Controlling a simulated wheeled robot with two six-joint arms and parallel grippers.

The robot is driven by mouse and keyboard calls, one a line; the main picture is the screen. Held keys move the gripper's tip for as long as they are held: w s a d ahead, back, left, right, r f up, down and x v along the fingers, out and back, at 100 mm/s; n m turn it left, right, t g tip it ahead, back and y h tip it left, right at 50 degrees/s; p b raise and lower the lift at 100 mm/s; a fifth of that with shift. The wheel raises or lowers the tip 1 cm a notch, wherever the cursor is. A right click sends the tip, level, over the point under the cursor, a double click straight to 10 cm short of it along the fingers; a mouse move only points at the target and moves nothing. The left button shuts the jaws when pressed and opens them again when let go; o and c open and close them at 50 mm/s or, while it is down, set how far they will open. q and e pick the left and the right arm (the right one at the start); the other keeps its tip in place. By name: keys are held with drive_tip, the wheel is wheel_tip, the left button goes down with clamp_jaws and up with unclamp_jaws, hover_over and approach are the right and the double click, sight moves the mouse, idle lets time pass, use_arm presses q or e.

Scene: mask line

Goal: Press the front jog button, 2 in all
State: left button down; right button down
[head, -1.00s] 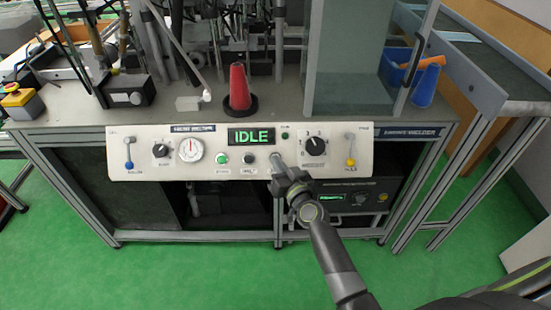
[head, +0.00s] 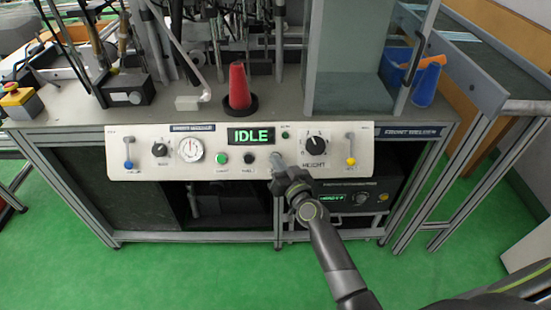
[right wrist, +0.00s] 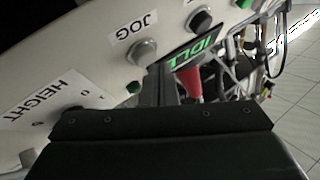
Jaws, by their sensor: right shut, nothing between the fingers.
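The jog button is a grey round button (right wrist: 140,52) beside the word JOG on the pale control panel (right wrist: 85,60) in the right wrist view. The display (head: 251,136) reads IDLE in green. My left gripper is not in view.
A green button (head: 221,158), a gauge (head: 190,149) and a height knob (head: 315,144) are on the panel. A red cone (head: 238,86) stands on the bench above. A clear guard (head: 348,60) stands at the right. Green floor lies in front.

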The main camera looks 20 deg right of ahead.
drive_tip(key=shift+w+d+f+b, duration=0.1)
drive_tip(key=shift+w+f+b, duration=0.2)
drive_tip(key=shift+b, duration=0.1)
idle(0.4)
idle(0.4)
drive_tip(key=shift+s+a+r+p, duration=0.2)
drive_tip(key=shift+s+r+p, duration=0.3)
drive_tip(key=shift+s, duration=0.1)
drive_tip(key=s+r+p, duration=0.1)
drive_tip(key=s, duration=0.1)
drive_tip(key=s+a+r+p, duration=0.1)
drive_tip(key=r, duration=0.1)
drive_tip(key=shift+s+r+p, duration=0.1)
drive_tip(key=shift+s+p, duration=0.25)
idle(0.7)
